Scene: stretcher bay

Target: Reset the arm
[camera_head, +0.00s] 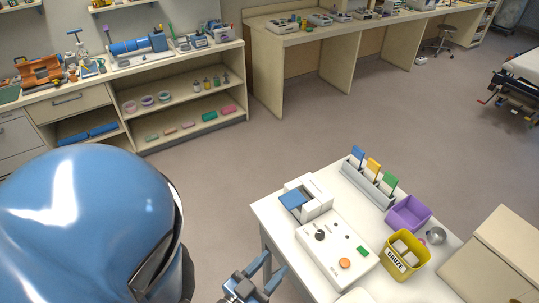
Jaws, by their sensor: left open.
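My left arm fills the lower left of the head view as a large blue shell. My left gripper (262,272) is at the bottom middle, its blue fingers apart and empty. It is beside the left edge of the white table (270,216), and no object shows between the fingers. My right gripper is not in the frame.
The white table holds a control box (335,250), a blue-and-white device (306,200), a card rack (368,184), a purple bin (408,213) and a yellow gauze bin (404,255). A beige cabinet (497,255) stands at right. Open floor (215,175) lies behind.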

